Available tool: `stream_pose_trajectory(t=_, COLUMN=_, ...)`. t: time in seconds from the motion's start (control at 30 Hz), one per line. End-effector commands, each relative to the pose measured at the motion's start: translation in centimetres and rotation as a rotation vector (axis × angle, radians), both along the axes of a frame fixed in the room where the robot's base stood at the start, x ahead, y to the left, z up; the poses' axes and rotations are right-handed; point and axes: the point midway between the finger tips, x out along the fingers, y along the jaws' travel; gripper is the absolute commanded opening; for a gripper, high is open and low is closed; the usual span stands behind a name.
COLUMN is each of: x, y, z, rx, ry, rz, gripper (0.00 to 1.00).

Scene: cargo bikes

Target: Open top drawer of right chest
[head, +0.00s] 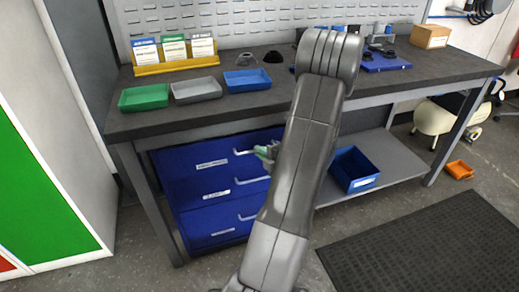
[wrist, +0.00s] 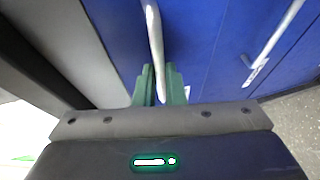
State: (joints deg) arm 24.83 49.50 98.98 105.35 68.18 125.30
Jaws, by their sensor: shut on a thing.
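A blue chest with three drawers stands under the workbench at left in the head view. Its top drawer (head: 200,163) carries a white label and a pale bar handle (head: 243,152). My gripper (head: 265,153) is at the right end of that handle, partly hidden by my arm. In the wrist view, the green fingers of my gripper (wrist: 160,75) are shut on the bar handle (wrist: 155,35), which runs between them. The top drawer looks flush with the drawers below. The right part of the chest is hidden behind my arm.
The workbench (head: 115,122) holds green, grey and blue trays at its edge. A blue bin (head: 353,170) sits on the lower shelf (head: 400,165). A black mat (head: 420,250) and small orange bin (head: 459,170) lie on the floor at right. Bare floor shows before the chest.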

Motion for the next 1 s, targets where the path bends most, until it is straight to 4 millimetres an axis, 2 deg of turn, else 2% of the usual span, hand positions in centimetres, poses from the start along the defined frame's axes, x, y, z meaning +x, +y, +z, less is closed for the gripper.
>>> stream_pose_trajectory(t=0.17, x=-3.6, y=-1.2, z=0.2, rx=0.003, ry=0.007, rz=-0.004, gripper=0.0)
stream_pose_trajectory(t=0.7, x=-17.2, y=-5.6, z=0.2, rx=0.004, ry=0.004, rz=-0.006, gripper=0.0)
stream_pose_trajectory(t=1.0, x=-21.8, y=-7.1, z=0.1, rx=0.002, ry=0.001, rz=-0.003, gripper=0.0)
